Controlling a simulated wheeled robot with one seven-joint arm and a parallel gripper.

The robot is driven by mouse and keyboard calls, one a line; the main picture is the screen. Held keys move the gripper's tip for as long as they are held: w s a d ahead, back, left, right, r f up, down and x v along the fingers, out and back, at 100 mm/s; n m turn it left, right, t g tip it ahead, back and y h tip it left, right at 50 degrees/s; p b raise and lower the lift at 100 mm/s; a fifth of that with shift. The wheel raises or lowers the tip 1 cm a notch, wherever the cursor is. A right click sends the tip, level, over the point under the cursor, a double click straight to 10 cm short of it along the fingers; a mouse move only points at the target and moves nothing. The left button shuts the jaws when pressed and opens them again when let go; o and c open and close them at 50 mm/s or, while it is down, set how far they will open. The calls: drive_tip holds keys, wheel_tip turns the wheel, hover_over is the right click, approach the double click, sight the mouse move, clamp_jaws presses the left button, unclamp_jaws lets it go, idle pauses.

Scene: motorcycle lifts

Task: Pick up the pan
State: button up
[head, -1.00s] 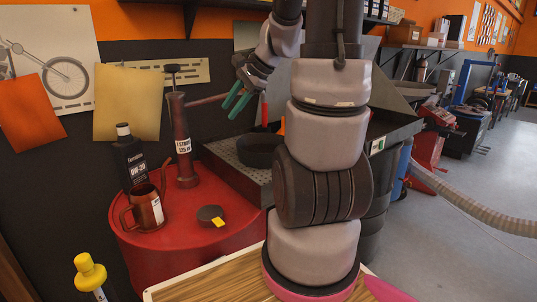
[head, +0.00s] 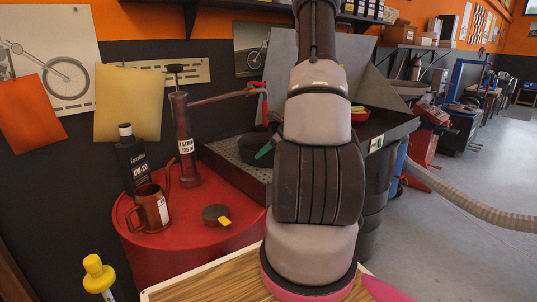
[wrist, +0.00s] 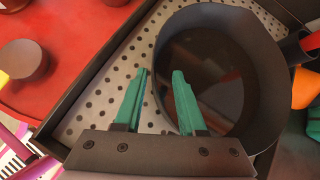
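The pan (wrist: 268,70) is a dark, round, deep-walled vessel on a perforated metal surface. It fills the upper right of the wrist view. In the head view only the left part of the pan (head: 250,146) shows beside my arm. My gripper (wrist: 160,76) has two green fingers standing apart, with the pan's left wall between them in the picture. The left finger is outside the rim and the right one overlaps the inside. Contact cannot be made out. In the head view one green fingertip (head: 264,152) shows at the pan; my arm hides the rest.
A red drum (head: 190,240) at left bears an oil bottle (head: 131,158), a copper can (head: 151,208), a red-brown jack (head: 184,140) and a dark round tin (head: 215,214). Red and orange items (wrist: 304,88) lie close right of the pan. The tray's dark raised edge (wrist: 95,75) runs alongside.

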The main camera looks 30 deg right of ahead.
sight(249, 164)
drive_tip(key=x, duration=0.5)
drive_tip(key=shift+a+f, duration=0.1)
drive_tip(key=shift+f, duration=0.15)
clamp_jaws()
idle(1.2)
